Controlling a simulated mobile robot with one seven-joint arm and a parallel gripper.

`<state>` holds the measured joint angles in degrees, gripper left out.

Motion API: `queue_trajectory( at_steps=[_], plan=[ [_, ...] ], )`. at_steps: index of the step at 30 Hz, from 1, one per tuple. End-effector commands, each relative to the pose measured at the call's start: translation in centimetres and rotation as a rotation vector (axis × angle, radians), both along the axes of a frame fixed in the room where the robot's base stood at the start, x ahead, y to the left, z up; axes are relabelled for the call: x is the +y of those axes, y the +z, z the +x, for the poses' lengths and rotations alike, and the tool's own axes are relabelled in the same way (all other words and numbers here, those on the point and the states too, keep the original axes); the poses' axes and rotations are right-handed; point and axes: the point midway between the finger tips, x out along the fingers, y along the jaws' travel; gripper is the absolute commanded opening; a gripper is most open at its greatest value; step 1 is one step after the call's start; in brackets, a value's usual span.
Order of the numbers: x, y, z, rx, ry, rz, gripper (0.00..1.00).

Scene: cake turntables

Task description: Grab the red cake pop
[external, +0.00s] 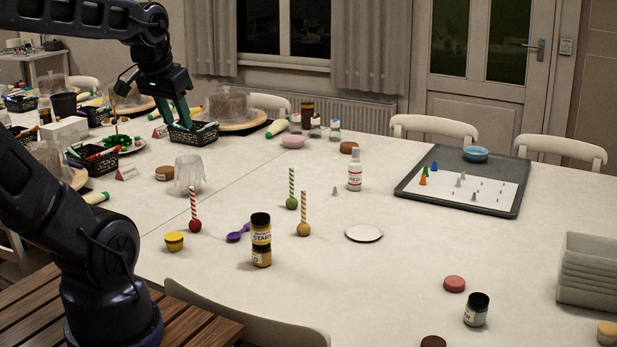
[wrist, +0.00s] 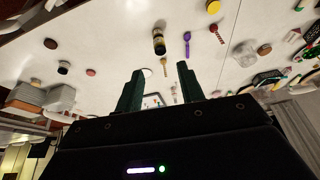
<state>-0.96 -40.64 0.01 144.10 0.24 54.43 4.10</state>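The red cake pop (external: 195,225) stands upright on the white table, its red ball at the bottom and a red-and-white striped stick above. It also shows in the wrist view (wrist: 216,33), at the upper right. My gripper (external: 173,113) has dark green fingers, spread apart with nothing visible between them; the two fingers also show in the wrist view (wrist: 158,85). In the external view it appears above and beyond the red cake pop, in front of a black basket. A green cake pop (external: 292,203) and a yellow cake pop (external: 303,229) stand to the right.
A black basket (external: 192,135) sits by my gripper. The table's right middle is mostly clear.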

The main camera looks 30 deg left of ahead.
Motion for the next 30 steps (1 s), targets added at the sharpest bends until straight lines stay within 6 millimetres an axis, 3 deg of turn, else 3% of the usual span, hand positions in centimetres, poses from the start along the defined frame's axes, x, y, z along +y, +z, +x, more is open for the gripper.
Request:
queue_trajectory(
  at_steps=[14,30],
  plan=[
    [3.7,-1.0,9.5,0.113,-0.313,0.156,0.38],
    [10.3,-6.1,19.8,0.235,-0.705,0.258,0.38]
  ],
)
